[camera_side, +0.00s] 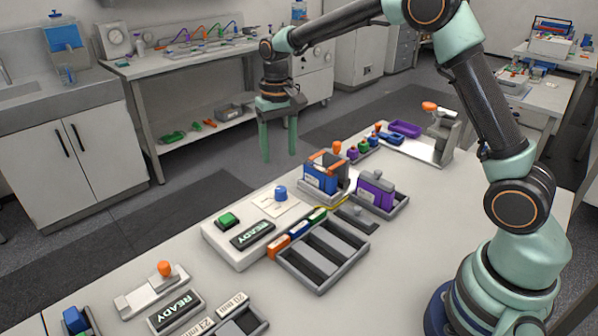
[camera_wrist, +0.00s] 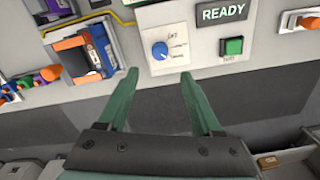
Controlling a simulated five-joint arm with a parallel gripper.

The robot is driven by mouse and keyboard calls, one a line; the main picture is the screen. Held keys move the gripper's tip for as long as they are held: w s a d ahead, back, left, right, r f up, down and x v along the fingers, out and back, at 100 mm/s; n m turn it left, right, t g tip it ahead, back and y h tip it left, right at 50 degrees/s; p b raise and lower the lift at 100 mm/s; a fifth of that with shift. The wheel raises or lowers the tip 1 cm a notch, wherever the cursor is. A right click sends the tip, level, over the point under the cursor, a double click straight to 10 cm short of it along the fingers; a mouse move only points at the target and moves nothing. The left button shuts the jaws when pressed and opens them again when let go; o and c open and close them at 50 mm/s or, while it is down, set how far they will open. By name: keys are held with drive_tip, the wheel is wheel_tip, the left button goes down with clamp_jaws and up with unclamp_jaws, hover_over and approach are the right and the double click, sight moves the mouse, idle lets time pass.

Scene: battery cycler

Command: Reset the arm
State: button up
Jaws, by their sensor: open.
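My gripper (camera_side: 277,137) hangs beyond the far edge of the bench in the side view, high and clear of the things on it. Its two green fingers point down. In the wrist view my gripper (camera_wrist: 155,88) shows its fingers spread apart with nothing between them. The arm reaches up and over the bench from my base at the right.
The bench (camera_side: 390,265) carries a cycler panel with a READY display (camera_side: 252,235), a green button (camera_side: 228,219) and a blue knob (camera_side: 280,193). A blue battery (camera_side: 320,178) sits in a holder. A purple battery (camera_side: 375,188) stands in a tray. An empty slotted tray (camera_side: 322,254) lies in front.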

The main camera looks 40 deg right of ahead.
drive_tip(key=shift+r, duration=0.7)
drive_tip(key=s+r+n+t, duration=0.2)
drive_tip(key=s+r+t, duration=0.1)
drive_tip(key=s+r, duration=0.6)
drive_tip(key=s+n+t, duration=0.1)
drive_tip(key=s+t, duration=0.1)
drive_tip(key=s, duration=0.9)
drive_tip(key=shift+s+d+f+t, duration=0.2)
drive_tip(key=shift+d+f+t, duration=0.1)
drive_tip(key=shift+d+f, duration=0.15)
